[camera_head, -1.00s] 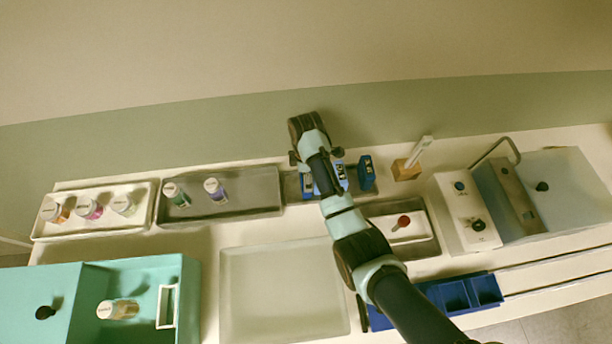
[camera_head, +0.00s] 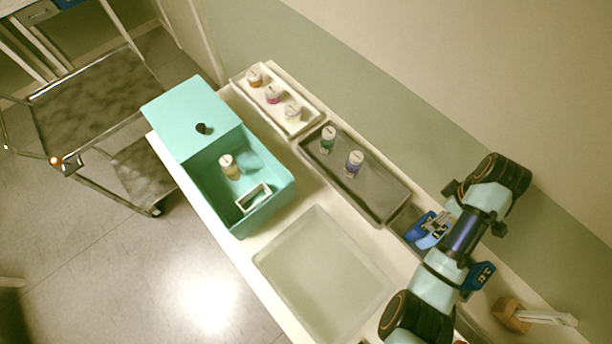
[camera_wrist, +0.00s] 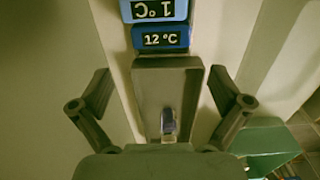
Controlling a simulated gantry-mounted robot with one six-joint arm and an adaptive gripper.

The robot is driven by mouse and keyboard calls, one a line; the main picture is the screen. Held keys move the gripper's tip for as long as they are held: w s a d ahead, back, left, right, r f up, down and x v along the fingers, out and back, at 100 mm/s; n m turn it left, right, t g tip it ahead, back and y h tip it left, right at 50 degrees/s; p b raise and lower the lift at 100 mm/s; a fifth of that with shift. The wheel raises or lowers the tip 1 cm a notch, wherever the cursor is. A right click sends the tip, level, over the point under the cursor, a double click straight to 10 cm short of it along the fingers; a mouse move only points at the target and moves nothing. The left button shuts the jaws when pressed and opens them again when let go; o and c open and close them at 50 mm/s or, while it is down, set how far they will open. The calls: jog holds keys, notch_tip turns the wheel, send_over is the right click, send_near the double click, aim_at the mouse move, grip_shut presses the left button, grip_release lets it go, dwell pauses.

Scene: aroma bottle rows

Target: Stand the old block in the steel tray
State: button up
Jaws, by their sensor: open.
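A blue block reading 12 °C (camera_wrist: 161,38) shows in the wrist view beyond my fingers. A second blue block (camera_wrist: 154,10) touches or nearly touches it, its reading upside down and cut off. In the head view one blue block (camera_head: 424,233) sits at a small grey metal tray (camera_head: 404,216), and another (camera_head: 478,277) is on the other side of my arm. I cannot tell which block is the old one. My gripper (camera_wrist: 160,88) is open and empty, its fingers spread over a grey tray. In the head view my arm hides most of the gripper and the small tray.
A long grey tray (camera_head: 377,192) holds two bottles, and a white tray (camera_head: 312,117) holds three. A teal box (camera_head: 270,211) stands left of a pale empty tray (camera_head: 325,270). A wooden holder (camera_head: 510,314) stands at the lower right. The wall runs close behind.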

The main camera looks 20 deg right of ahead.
jog(key=w+a+r+m+t+h, duration=0.1)
jog(key=w+a+r+t, duration=0.2)
jog(key=w+a, duration=0.45)
jog(key=w+a+r+m+t+h, duration=0.15)
jog(key=w+a, duration=0.35)
jog(key=a, duration=0.5)
jog(key=s+a+r+m+t+y, duration=0.1)
jog(key=a+r+t, duration=0.3)
jog(key=a+r, duration=0.3)
jog(key=s+a+r+m+t+y, duration=0.1)
jog(key=a+r+t, duration=0.3)
jog(key=a, duration=1.2)
notch_tip(320, 180, up, 3)
jog(key=shift+s+r+m+y, duration=0.2)
jog(key=shift+s+m+y, duration=0.15)
